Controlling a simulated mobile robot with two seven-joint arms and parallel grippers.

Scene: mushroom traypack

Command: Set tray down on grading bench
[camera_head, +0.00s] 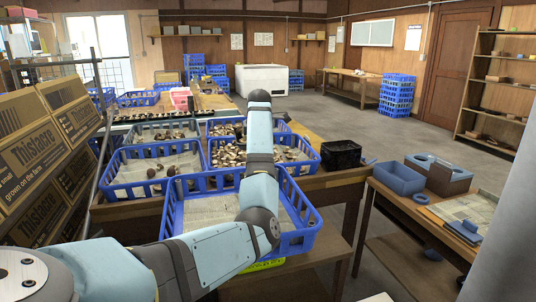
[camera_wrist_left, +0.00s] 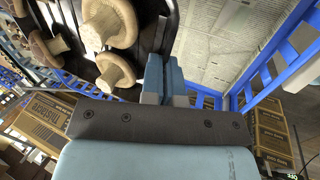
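In the left wrist view, a dark tray (camera_wrist_left: 158,40) holds several pale mushrooms with brown caps (camera_wrist_left: 112,25). My left gripper (camera_wrist_left: 167,68) has its two blue fingers close together at the tray's wall, one on each side, and looks shut on it. Beside the tray is a blue crate (camera_wrist_left: 268,78) lined with newspaper. In the head view my left arm reaches over the crates; its gripper and the held tray are hidden behind it. A wooden bench (camera_head: 335,180) carries the crates; I cannot tell if it is the grading bench. My right gripper is not in view.
Blue crates, one with newspaper (camera_head: 205,211) and one with mushrooms (camera_head: 313,160), crowd the bench. A black basket (camera_head: 341,155) stands at its right end. A side table (camera_head: 395,205) holds a blue tub (camera_head: 398,178). Cardboard boxes (camera_head: 40,150) stand left.

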